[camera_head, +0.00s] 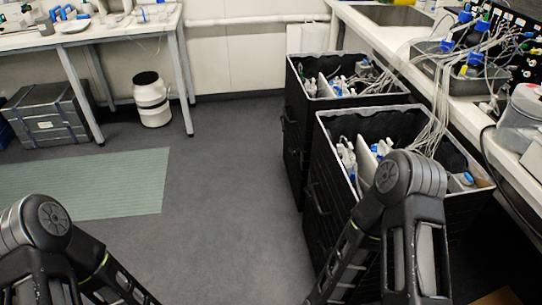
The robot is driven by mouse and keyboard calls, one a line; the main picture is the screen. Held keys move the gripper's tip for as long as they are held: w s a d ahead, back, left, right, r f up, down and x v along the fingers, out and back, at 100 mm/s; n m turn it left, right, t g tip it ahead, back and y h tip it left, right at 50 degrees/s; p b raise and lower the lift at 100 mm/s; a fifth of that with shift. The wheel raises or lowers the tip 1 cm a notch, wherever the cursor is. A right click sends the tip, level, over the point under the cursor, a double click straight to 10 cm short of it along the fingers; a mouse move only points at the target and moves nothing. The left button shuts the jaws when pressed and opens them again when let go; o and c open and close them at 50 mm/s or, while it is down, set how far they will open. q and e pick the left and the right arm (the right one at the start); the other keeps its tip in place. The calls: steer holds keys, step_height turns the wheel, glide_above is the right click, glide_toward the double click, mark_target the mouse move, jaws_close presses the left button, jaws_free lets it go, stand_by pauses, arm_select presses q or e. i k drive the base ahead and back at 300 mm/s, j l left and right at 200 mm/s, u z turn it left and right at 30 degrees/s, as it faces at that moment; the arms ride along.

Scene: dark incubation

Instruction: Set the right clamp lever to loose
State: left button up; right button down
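I cannot make out a clamp lever for certain in this view. Two open black bins stand at the right, one behind the other: the near bin (318,212) and the far bin (293,150). Both hold white and blue items, and pale cables run from them up to the bench. My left arm comes in at the lower left and my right arm at the lower right, in front of the near bin. Both forearms run out of the bottom of the picture, so neither gripper shows. My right arm hides part of the near bin.
A white bench (470,118) along the right carries a metal tray, cabled bottles and a grey-lidded container (522,118). A white table (100,34) stands at the back left, with a grey case (48,118) and white drum (152,98) below.

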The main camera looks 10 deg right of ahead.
mark_target(306, 191)
steer(key=i+l+u, duration=0.3)
steer(key=i, duration=0.25)
steer(key=i+l+u, duration=0.25)
steer(key=i+l, duration=0.2)
steer(key=i, duration=0.1)
